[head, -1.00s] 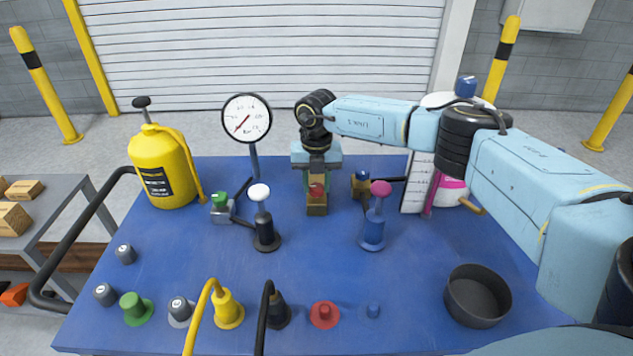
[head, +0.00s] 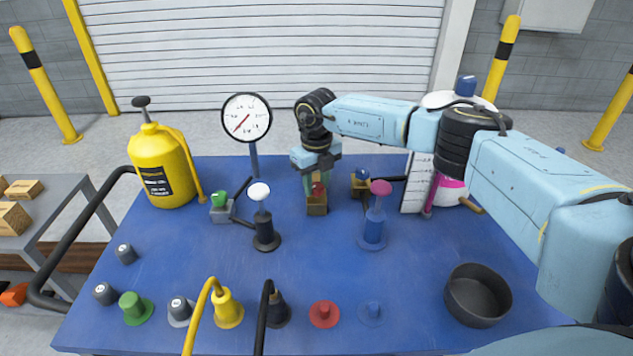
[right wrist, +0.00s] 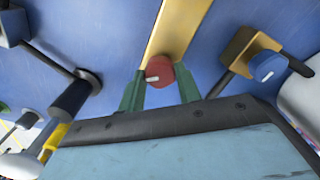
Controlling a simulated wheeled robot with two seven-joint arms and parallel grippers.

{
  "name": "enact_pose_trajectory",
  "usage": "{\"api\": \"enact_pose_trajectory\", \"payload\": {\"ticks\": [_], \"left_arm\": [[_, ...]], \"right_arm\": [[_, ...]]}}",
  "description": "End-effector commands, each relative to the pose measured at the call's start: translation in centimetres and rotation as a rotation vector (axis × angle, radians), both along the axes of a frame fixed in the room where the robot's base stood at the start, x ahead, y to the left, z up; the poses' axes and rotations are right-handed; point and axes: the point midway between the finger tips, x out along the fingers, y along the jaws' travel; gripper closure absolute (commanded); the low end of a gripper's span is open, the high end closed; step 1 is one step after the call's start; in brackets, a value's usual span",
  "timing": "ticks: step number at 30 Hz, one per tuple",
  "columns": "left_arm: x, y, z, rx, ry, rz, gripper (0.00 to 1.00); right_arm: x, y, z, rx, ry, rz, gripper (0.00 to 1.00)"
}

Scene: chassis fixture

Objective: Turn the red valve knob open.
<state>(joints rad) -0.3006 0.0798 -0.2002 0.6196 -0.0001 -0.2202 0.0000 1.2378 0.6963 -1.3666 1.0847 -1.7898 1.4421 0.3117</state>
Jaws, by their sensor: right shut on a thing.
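The red valve knob (head: 318,189) sits on a brass valve body (head: 317,206) near the middle of the blue table. In the right wrist view the round red knob (right wrist: 160,72) shows a short pale mark lying nearly level. My right gripper (head: 316,184) points down over the knob from above. Its two green fingers stand on either side of the knob and are shut on it. In the head view the fingers partly cover the knob. My left gripper is in neither view.
A blue-knobbed valve (head: 361,179) stands close to the right. A green-knobbed valve (head: 221,206), a white-topped black post (head: 264,228) and a pink-topped blue post (head: 375,222) are nearby. A gauge (head: 247,118) stands behind left. A dark bowl (head: 477,294) is at front right.

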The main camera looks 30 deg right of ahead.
Motion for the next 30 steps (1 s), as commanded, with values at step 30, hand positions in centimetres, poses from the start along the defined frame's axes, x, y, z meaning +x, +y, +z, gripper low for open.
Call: {"api": "enact_pose_trajectory", "payload": {"ticks": [30], "left_arm": [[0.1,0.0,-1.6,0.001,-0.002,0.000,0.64]], "right_arm": [[0.1,0.0,0.2,0.000,-0.006,0.865,0.89]]}}
